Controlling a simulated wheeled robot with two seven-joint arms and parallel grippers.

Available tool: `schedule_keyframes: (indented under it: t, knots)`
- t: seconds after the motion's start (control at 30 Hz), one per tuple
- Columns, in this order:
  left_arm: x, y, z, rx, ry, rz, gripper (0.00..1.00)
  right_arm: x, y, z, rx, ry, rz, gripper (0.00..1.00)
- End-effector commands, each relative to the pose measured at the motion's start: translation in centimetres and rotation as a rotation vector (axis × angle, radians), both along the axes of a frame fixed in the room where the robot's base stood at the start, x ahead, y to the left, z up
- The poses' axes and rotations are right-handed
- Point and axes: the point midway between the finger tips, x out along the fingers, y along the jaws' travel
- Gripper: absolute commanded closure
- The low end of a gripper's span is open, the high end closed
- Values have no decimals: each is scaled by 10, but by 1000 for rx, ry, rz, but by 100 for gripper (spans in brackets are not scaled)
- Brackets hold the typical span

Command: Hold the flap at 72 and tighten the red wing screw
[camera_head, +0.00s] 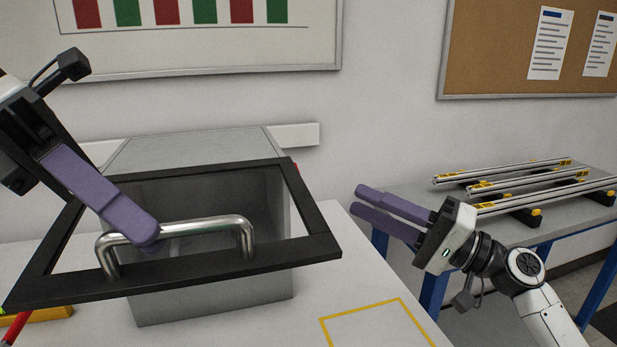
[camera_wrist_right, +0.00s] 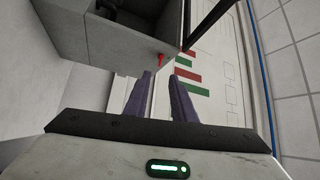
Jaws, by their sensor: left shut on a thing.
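The flap (camera_head: 290,252) is a black frame with a clear window, swung up from the grey box (camera_head: 215,300) on the white table. My left gripper (camera_head: 148,236) is shut on the flap's metal bar handle (camera_head: 205,226) near its left end. The red wing screw (camera_wrist_right: 161,58) shows small on the box's side in the right wrist view. My right gripper (camera_head: 361,199) is to the right of the box, with a gap between its purple fingers and nothing in them. In the right wrist view its fingers (camera_wrist_right: 160,82) point toward the screw, apart from it. Any angle marks are unreadable.
A yellow square outline (camera_head: 361,312) on the white table is empty. A red rod (camera_head: 17,328) and a yellow piece (camera_head: 58,313) lie at the left front. Aluminium rails (camera_head: 520,184) lie on a blue-legged bench (camera_head: 408,192) at the right.

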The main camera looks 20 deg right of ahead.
Motion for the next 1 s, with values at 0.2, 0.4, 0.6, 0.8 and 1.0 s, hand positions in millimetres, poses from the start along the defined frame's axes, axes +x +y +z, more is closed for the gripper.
schedule_keyframes:
  t: [0.2,0.4,0.6,0.8,1.0]
  knots:
    - [1,0,0,0,0,2,100,18,22,9,3,-6,5,77]
    - [1,0,0,0,0,2,100,46,51,19,3,-4,3,77]
    - [1,0,0,0,0,2,100,68,73,26,5,-2,2,77]
    - [1,0,0,-1,0,3,100,78,84,28,2,-1,1,77]
    - [1,0,0,-1,0,3,100,79,85,29,2,-1,1,77]
